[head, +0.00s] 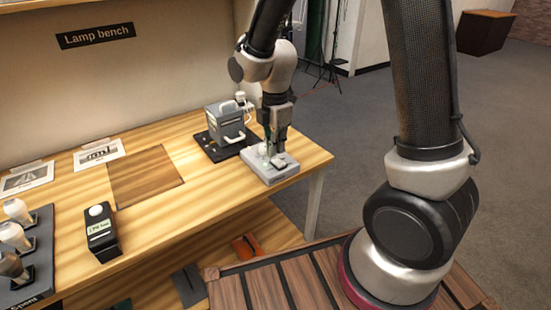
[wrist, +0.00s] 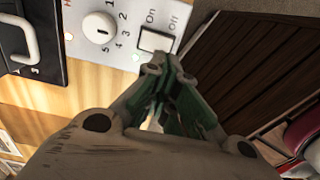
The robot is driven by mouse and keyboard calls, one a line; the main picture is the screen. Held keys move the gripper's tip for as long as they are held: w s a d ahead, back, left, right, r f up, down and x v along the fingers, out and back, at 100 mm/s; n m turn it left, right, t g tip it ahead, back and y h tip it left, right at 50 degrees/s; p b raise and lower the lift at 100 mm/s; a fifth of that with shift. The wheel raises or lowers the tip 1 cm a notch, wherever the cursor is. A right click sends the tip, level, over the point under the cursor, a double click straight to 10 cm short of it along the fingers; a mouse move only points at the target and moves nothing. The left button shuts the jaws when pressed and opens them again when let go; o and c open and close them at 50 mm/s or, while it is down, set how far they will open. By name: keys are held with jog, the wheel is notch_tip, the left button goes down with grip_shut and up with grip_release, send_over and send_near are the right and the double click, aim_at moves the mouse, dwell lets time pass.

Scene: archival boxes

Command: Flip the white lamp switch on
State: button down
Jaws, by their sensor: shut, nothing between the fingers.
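The white lamp switch (wrist: 156,41) is a square rocker on a light grey control box (head: 270,164), beside the printed words On and Off. In the wrist view it lies just beyond my fingertips, and I cannot tell whether they touch it. My gripper (wrist: 163,66) is shut and empty, pointing down at the switch. In the head view my gripper (head: 277,147) stands over the control box and hides much of its top. A round white dial (wrist: 99,28) with numbers sits next to the switch. I cannot tell which way the rocker is tilted.
A dark grey lamp unit (head: 226,122) with a handle stands on a black base behind the control box. A black tester with a white knob (head: 102,233) and several bulbs in holders (head: 14,236) are at the left. The middle of the bench (head: 190,200) is clear.

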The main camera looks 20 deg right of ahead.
jog(key=shift+w+a+r, duration=0.2)
jog(key=shift+w+r, duration=0.2)
jog(key=shift+w, duration=0.3)
jog(key=shift+a+r, duration=0.1)
jog(key=shift+r, duration=0.15)
notch_tip(320, 180, up, 13)
jog(key=w, duration=0.2)
jog(key=shift+a+r, duration=0.15)
jog(key=shift+a, duration=0.05)
